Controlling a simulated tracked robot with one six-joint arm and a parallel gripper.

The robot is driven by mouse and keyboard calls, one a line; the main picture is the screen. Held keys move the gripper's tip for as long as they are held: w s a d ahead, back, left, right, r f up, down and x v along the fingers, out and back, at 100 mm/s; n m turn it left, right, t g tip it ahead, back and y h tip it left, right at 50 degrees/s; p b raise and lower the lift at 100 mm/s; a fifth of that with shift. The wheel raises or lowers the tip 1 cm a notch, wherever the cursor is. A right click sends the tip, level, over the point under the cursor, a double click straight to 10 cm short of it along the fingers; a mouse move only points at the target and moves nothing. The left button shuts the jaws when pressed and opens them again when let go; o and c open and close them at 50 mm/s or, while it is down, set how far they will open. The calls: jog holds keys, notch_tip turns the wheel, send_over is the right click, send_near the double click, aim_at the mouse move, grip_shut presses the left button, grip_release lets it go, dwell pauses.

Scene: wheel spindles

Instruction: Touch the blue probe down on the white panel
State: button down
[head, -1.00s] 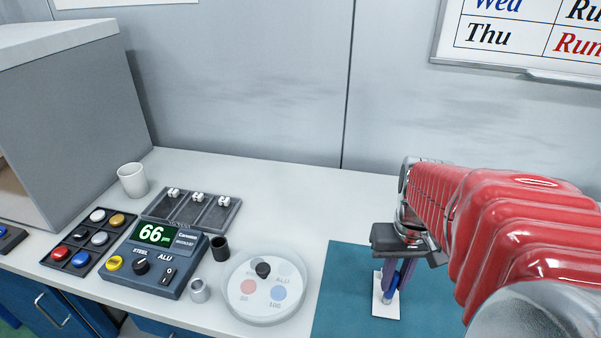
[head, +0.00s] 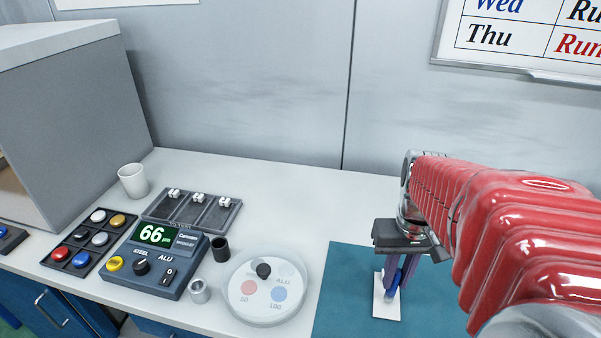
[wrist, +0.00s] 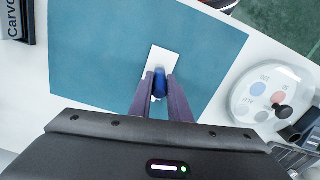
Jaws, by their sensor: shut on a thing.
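The white panel (head: 386,306) is a small upright-lying rectangle on the teal mat (head: 340,290); it also shows in the wrist view (wrist: 158,60). My gripper (head: 391,285) points down over the panel, shut on the blue probe (wrist: 160,84). The probe also shows between the fingers in the head view (head: 393,286). In the wrist view the fingers cover part of the panel's near end. I cannot tell whether the probe's tip touches the panel or is just above it.
A gauge unit (head: 158,262) reading 66 stands left on the bench. A round clear dish (head: 262,312) with coloured discs lies beside the mat. A dark tray (head: 192,212), a white cup (head: 133,181) and small cups stand further left. The mat around the panel is clear.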

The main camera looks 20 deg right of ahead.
jog(key=shift+r, duration=2.8)
